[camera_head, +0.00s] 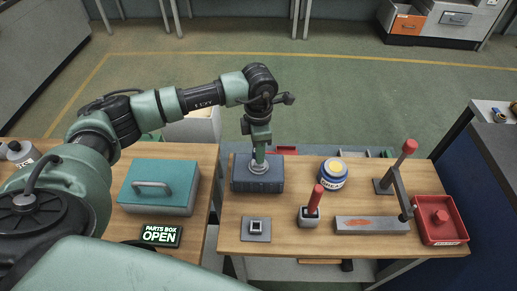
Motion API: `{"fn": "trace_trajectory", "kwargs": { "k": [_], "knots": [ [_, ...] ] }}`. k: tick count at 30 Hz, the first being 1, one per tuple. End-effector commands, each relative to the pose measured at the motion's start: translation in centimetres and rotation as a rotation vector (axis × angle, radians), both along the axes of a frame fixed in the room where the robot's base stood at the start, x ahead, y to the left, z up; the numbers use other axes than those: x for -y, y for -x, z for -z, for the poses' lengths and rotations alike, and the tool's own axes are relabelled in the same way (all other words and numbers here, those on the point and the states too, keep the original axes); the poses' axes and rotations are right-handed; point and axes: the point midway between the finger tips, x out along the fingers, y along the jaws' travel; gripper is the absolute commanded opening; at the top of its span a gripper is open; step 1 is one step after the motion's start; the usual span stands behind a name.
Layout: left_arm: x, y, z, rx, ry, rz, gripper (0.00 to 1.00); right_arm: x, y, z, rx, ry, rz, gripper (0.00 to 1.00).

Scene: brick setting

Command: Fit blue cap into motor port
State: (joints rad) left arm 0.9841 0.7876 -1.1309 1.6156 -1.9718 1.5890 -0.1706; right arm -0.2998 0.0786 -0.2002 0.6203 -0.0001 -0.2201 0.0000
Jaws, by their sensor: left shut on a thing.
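The motor looks to be the dark blue-grey ribbed block (257,181) at the back left of the right-hand wooden table. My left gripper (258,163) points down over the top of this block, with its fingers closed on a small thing. That thing is most likely the blue cap; it is too small and too hidden by the fingers to make out its colour. A pale round rim shows at the fingertips, at the block's top. I cannot tell whether the cap touches the port or sits in it. My right gripper is not in view.
A grey plate with a square socket (256,228) lies in front of the block. A teal parts box (176,183) stands on the left table.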

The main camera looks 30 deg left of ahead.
Motion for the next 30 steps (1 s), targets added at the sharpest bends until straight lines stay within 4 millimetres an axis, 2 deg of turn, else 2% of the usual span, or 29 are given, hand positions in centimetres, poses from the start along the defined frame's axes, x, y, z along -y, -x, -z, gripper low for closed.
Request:
{"fn": "trace_trajectory", "kwargs": {
  "k": [8, 30],
  "knots": [
    [0.0, 0.0, 0.1, 0.0, 0.0, 0.0, 0.0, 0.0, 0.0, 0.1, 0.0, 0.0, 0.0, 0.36],
    [0.0, 0.0, 2.3, 0.0, 0.0, -0.001, 0.0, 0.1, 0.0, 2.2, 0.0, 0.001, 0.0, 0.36]
  ]
}}
